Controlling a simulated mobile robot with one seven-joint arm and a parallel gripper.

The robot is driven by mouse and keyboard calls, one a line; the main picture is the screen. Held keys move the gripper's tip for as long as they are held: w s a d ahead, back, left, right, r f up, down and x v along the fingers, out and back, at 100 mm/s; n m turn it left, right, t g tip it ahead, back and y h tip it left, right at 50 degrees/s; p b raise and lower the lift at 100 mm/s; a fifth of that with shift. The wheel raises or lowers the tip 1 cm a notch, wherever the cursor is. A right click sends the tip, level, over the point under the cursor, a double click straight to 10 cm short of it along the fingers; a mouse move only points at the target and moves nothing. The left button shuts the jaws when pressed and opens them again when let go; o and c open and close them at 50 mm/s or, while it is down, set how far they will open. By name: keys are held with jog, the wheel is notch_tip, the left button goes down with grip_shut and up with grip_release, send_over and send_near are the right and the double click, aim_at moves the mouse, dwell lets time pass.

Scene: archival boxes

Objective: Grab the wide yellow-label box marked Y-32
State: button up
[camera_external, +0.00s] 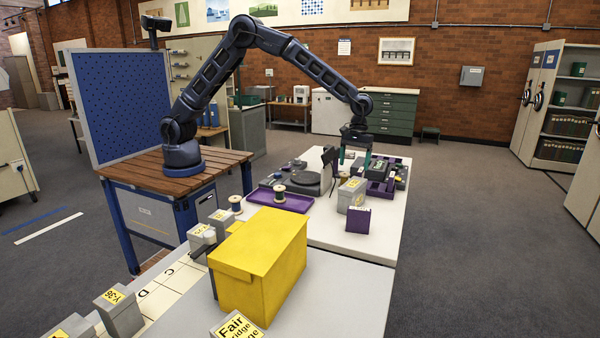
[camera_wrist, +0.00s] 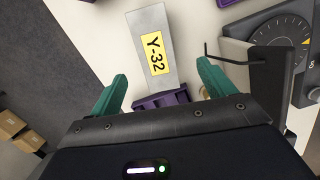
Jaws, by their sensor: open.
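The Y-32 box is a grey box with a yellow label (camera_wrist: 152,50); in the wrist view it lies ahead of my gripper (camera_wrist: 158,88), roughly between the lines of the two green fingers. The fingers are spread apart and do not touch it. In the external view my gripper (camera_external: 355,160) hangs over the white table, above a grey box with a yellow label (camera_external: 352,194), which appears to be the same box. A purple piece (camera_wrist: 165,100) shows between the fingers at the near end of the box.
A turntable-like device (camera_external: 305,182) with a dial (camera_wrist: 285,45) stands close to the right finger in the wrist view. A purple box (camera_external: 357,220) and purple trays (camera_external: 378,180) are near the grey box. A big yellow box (camera_external: 262,262) stands in front.

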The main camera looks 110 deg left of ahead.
aim_at(354, 183)
jog(key=shift+w+f, duration=0.2)
jog(key=shift+f, duration=0.35)
jog(key=f, duration=0.5)
jog(key=shift+s+d+f, duration=0.1)
jog(key=shift+d, duration=0.25)
jog(key=shift+w+d+f, duration=0.1)
jog(key=shift+d+f, duration=0.1)
jog(key=shift+f, duration=1.05)
jog(key=shift+w+d+f, duration=0.1)
jog(key=shift+d+f, duration=0.05)
jog(key=shift+f, duration=1.1)
jog(key=c, duration=1.4)
